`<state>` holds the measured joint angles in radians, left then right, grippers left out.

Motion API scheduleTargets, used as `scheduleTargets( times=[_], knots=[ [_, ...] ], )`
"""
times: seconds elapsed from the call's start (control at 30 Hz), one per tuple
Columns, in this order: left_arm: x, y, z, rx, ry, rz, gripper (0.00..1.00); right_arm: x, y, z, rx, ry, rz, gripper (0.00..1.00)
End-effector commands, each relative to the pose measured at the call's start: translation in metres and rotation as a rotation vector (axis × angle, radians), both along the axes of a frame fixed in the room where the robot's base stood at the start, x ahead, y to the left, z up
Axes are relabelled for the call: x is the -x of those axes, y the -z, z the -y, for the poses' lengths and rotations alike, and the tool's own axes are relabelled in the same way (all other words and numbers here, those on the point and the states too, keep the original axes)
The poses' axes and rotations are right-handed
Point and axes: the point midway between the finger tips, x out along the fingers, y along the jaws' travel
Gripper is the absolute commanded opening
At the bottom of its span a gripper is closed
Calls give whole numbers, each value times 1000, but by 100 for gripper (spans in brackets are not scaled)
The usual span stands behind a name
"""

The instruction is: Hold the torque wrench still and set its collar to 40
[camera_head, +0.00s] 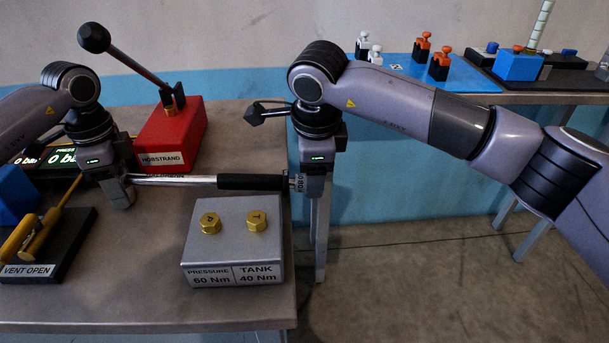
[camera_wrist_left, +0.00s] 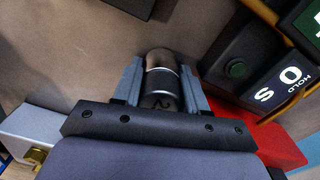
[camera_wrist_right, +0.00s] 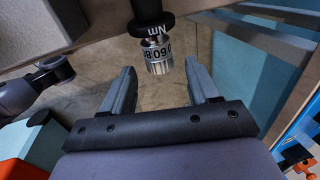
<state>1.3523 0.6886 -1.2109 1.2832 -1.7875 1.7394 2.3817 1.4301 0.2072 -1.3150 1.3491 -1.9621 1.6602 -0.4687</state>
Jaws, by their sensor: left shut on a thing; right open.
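The torque wrench lies level across the table, with a silver shaft (camera_head: 172,180) and a black handle (camera_head: 250,182) pointing right past the table edge. My left gripper (camera_head: 121,190) is shut on the wrench's head end; in the left wrist view its fingers clasp a dark cylinder (camera_wrist_left: 160,82) with a pale band. The collar (camera_wrist_right: 158,57) is a silver ring at the handle's end, with numbers including 60 and 80 beside a white Nm mark. My right gripper (camera_wrist_right: 160,76) is open, with the collar between and just beyond its fingertips. Which number is set I cannot tell.
A grey block (camera_head: 233,272) with two brass bolts, labelled PRESSURE 60 Nm and TANK 40 Nm, stands just in front of the handle. A red box (camera_head: 186,132) with a black-knobbed lever stands behind. Yellow-handled valves (camera_head: 32,240) are at left. Floor is open right of the table.

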Motion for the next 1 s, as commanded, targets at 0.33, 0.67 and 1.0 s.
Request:
scheduleTargets(
  times=[0.33, 0.67, 1.0],
  knots=[
    [-1, -2, 1, 3, 1, 4, 0, -5, 21, 0, -1, -1, 0, 60],
    [-1, -2, 1, 2, 1, 4, 0, -5, 21, 0, -1, -1, 0, 12],
    [-1, -2, 1, 2, 1, 4, 0, -5, 21, 1, 3, 2, 32, 4]
  ],
)
